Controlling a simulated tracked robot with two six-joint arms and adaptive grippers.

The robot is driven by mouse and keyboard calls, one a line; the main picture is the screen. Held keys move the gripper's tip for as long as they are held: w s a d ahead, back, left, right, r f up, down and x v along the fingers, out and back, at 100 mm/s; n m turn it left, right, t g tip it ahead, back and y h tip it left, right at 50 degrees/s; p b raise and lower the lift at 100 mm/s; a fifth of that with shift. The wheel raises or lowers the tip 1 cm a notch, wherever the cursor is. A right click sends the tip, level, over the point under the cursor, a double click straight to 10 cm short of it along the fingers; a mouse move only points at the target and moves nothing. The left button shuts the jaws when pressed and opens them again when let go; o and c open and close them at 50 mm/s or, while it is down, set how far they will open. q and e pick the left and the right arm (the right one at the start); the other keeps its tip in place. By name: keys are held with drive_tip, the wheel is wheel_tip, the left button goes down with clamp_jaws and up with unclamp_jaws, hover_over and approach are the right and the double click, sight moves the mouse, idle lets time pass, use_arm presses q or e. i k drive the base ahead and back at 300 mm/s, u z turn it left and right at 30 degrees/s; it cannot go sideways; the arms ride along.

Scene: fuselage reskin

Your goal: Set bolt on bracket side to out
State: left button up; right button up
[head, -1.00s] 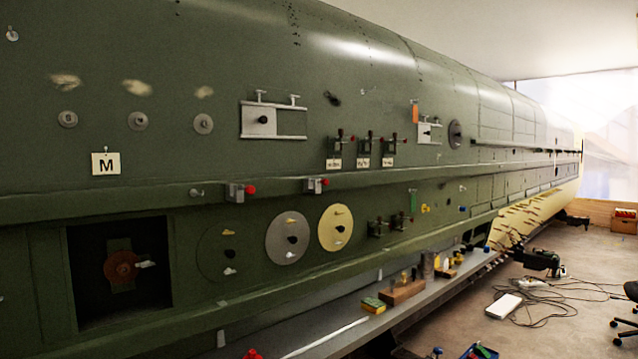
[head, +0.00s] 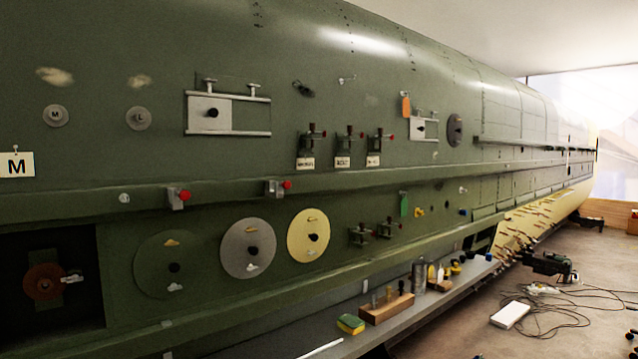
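Whether each bolt is in or out is not clear. Two more small dark bolts (head: 360,234) sit lower, without visible labels. Neither of my grippers is in view.
A sliding plate on rails (head: 210,113) and two red-knobbed latches (head: 179,197) are on the skin. Round discs (head: 308,236) and an open bay (head: 95,285) are below. A ledge (head: 400,322) with a wooden block (head: 386,308) runs along the bottom. Cables (head: 560,305) lie on the floor.

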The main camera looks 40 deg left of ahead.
sight(286, 185)
drive_tip(key=z, duration=0.2)
drive_tip(key=i, duration=0.85)
drive_tip(key=u, duration=2.9)
drive_tip(key=i, duration=0.6)
drive_tip(key=z, duration=0.2)
drive_tip(key=k, duration=0.45)
drive_tip(key=u, duration=0.05)
